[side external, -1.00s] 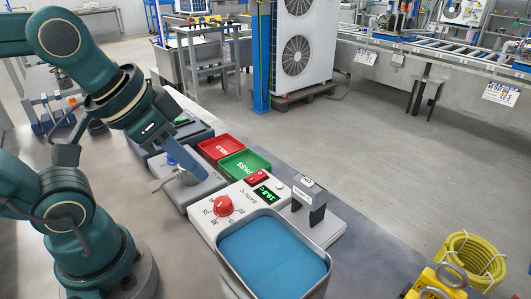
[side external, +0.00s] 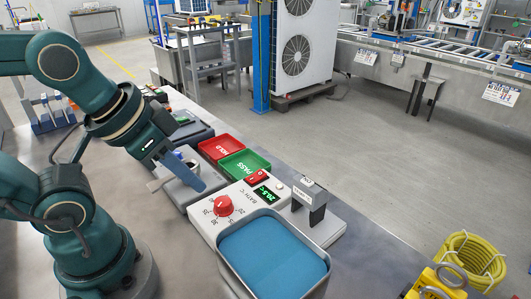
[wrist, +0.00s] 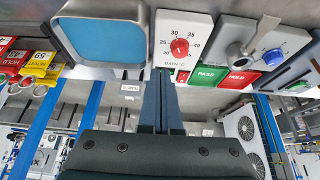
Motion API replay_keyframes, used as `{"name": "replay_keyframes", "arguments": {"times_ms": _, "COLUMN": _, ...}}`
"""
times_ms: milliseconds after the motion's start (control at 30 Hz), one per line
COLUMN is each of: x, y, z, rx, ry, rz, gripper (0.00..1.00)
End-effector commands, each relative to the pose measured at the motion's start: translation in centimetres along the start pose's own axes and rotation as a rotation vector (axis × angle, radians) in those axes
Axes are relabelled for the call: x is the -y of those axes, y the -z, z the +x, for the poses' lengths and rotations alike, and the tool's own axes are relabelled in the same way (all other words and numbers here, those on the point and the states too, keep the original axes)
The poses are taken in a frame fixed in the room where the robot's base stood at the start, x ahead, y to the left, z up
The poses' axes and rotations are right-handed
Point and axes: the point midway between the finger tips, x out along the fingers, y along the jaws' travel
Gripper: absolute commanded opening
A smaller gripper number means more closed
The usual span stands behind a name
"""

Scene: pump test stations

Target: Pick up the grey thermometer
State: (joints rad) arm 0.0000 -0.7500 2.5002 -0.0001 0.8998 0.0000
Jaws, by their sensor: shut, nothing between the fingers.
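I cannot clearly single out the grey thermometer. A grey piece with a bar-like arm (side external: 158,184) lies on the grey station beside the bath unit, partly behind my fingers; its bar and rounded end show in the wrist view (wrist: 257,37). I cannot tell if it is the thermometer. My gripper (side external: 201,187) is shut and empty, its blue fingers slanting down over that station. In the wrist view its fingers (wrist: 165,73) lie side by side, pointing towards the bath unit, with the grey piece to their right.
The bath unit (side external: 208,228) has a red dial and a green display. A blue-filled tank (side external: 275,262) stands in front. Red HOLD (side external: 217,149) and green PASS (side external: 245,163) trays lie behind. A grey upright block (side external: 312,193) stands right of the bath unit.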

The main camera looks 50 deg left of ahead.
Motion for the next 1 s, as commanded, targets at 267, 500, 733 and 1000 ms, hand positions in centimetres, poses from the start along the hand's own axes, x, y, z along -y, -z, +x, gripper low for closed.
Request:
{"name": "replay_keyframes", "arguments": {"times_ms": 267, "x": 0.0, "y": 0.0, "z": 0.0, "rx": 0.0, "ry": 0.0, "rz": 0.0, "gripper": 0.54}}
{"name": "replay_keyframes", "arguments": {"times_ms": 500, "x": 0.0, "y": 0.0, "z": 0.0, "rx": 0.0, "ry": 0.0, "rz": 0.0, "gripper": 1.0}}
{"name": "replay_keyframes", "arguments": {"times_ms": 733, "x": -0.1, "y": 0.7, "z": -0.1, "rx": 0.015, "ry": -0.003, "rz": -0.002, "gripper": 1.0}}
{"name": "replay_keyframes", "arguments": {"times_ms": 1000, "x": -1.1, "y": 5.9, "z": 0.2, "rx": 0.122, "ry": -0.018, "rz": -0.018, "gripper": 1.0}}
